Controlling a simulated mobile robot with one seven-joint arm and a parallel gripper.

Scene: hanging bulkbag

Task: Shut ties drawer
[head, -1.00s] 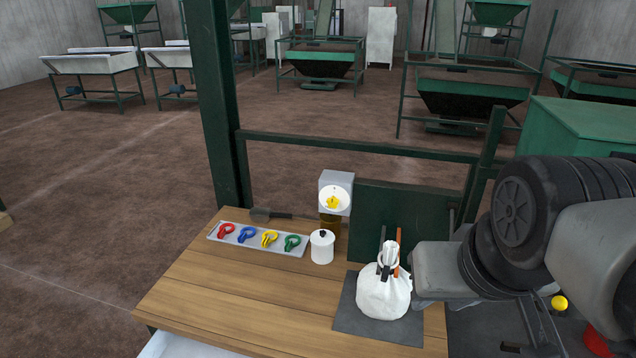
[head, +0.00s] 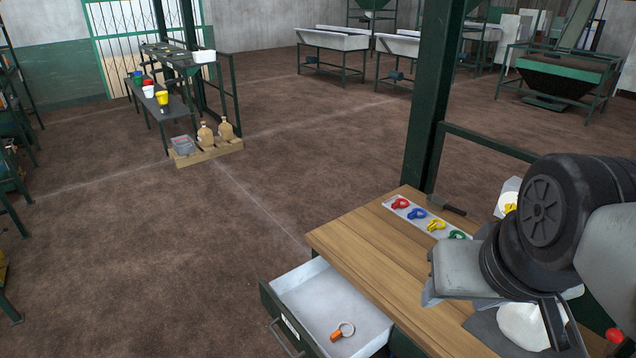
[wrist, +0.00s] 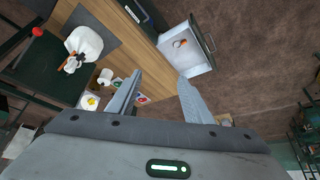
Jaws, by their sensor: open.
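The open drawer (head: 310,300) stands pulled out from the front of the wooden table at the lower middle of the head view. It has a light inside, a dark green front with a label and a metal handle (head: 287,340). An orange and white ring-shaped item (head: 343,331) lies in it. The drawer also shows in the wrist view (wrist: 190,62), with its handle (wrist: 209,42) at the far side. My gripper (wrist: 155,85) is open with nothing between its fingers.
The wooden table (head: 375,245) carries a tray of coloured clips (head: 388,201) and a dark-handled tool (head: 447,205). A white bag (wrist: 84,42) sits on a dark mat, partly hidden by my arm in the head view. A green post (head: 436,100) rises behind the table. Floor left of the drawer is clear.

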